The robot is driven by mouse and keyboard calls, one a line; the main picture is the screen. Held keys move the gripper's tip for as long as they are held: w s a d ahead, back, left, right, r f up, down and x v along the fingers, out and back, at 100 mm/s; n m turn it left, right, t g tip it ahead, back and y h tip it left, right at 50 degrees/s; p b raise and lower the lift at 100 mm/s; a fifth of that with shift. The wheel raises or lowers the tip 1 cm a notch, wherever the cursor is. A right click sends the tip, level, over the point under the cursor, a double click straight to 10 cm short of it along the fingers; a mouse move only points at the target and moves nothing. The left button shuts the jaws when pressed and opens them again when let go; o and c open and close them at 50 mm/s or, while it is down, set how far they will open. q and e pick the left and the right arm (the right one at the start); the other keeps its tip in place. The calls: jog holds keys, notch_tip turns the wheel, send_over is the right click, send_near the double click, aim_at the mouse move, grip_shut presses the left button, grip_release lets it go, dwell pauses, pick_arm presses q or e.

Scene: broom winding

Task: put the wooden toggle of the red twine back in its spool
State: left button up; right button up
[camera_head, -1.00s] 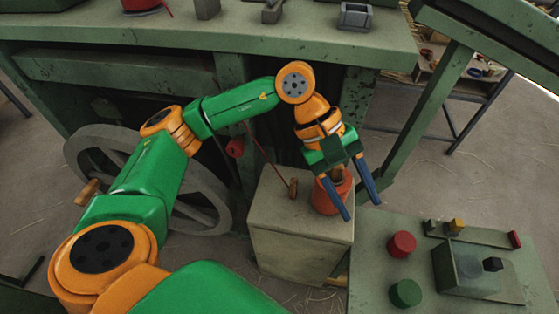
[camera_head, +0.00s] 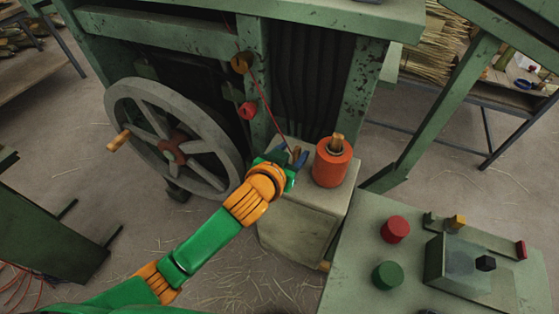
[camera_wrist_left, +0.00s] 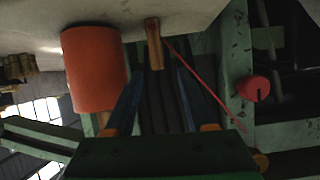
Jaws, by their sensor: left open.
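The wooden toggle (camera_wrist_left: 154,43) stands at the end of the red twine (camera_wrist_left: 203,83), on top of the pale box (camera_head: 296,222). In the head view the toggle is mostly hidden by my left gripper (camera_head: 292,157). In the left wrist view the blue fingers of the left gripper (camera_wrist_left: 158,82) are open, with the toggle just beyond their tips, roughly centred between them. The orange-red spool (camera_head: 333,167) stands upright beside the gripper on the same box, and shows in the left wrist view (camera_wrist_left: 93,68). A wooden piece sticks up from its top. My right gripper is not in view.
The twine runs up to a brass-coloured guide (camera_head: 241,63) on the green machine, past a red knob (camera_head: 247,110). A grey handwheel (camera_head: 175,145) is at the left. A green panel (camera_head: 350,265) with red and green buttons is at the front right.

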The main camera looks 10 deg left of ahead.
aim_at(300, 148)
pick_arm(q)
jog(key=shift+f+n+g, duration=0.4)
jog(key=shift+f, duration=0.55)
jog(key=x, duration=0.6)
jog(key=shift+w+d+r, duration=0.2)
jog(key=shift+w+r, duration=0.05)
jog(key=shift+r, duration=0.05)
jog(key=shift+c, duration=0.2)
grip_shut()
